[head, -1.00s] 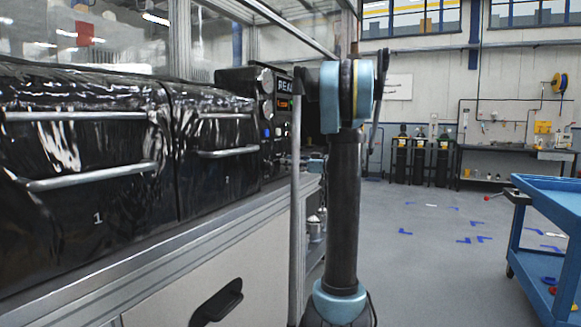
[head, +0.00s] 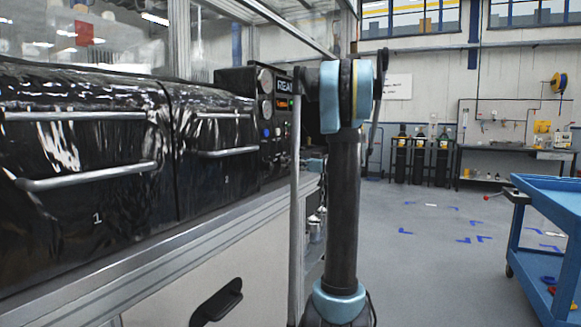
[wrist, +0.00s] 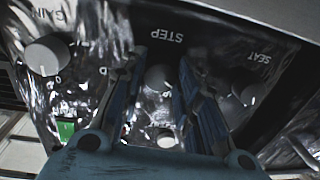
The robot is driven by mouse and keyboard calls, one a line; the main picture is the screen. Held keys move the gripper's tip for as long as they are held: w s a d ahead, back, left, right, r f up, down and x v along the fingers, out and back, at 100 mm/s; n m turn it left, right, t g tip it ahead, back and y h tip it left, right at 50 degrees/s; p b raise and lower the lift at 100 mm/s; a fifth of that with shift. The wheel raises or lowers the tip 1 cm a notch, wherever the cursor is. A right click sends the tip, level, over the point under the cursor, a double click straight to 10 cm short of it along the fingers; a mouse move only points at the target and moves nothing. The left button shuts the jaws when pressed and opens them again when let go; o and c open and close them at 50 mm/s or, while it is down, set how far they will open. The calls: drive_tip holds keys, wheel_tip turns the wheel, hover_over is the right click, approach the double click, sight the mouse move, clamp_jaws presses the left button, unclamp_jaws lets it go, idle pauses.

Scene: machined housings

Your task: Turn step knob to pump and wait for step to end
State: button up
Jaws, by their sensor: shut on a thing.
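In the wrist view the panel is upside down, and the STEP knob (wrist: 158,77) is a pale round knob below its STEP label. My gripper (wrist: 160,72) has its two blue-grey fingers on either side of this knob and is shut on it. The fingers cover most of the markings around the knob, so its setting cannot be read. In the head view the dark control panel (head: 252,80) stands at the far end of the black-covered machine. My arm hides part of it, and the gripper is not visible there.
A GAIN knob (wrist: 47,55) and a SEAT knob (wrist: 250,94) flank the STEP knob. A small green square (wrist: 65,129) and another pale knob (wrist: 165,139) sit nearby. In the head view a blue cart (head: 545,200) stands at the right, with clear floor between.

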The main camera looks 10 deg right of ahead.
drive_tip(key=m, duration=0.3)
drive_tip(key=shift+a+m, duration=0.1)
drive_tip(key=shift+m, duration=0.3)
drive_tip(key=shift+m+t, duration=0.3)
drive_tip(key=shift+m, duration=1.7)
drive_tip(key=o, duration=1.1)
drive_tip(key=shift+f, duration=0.1)
drive_tip(key=v, duration=1.2)
drive_tip(key=shift+w+f, duration=0.15)
drive_tip(key=shift+f, duration=0.05)
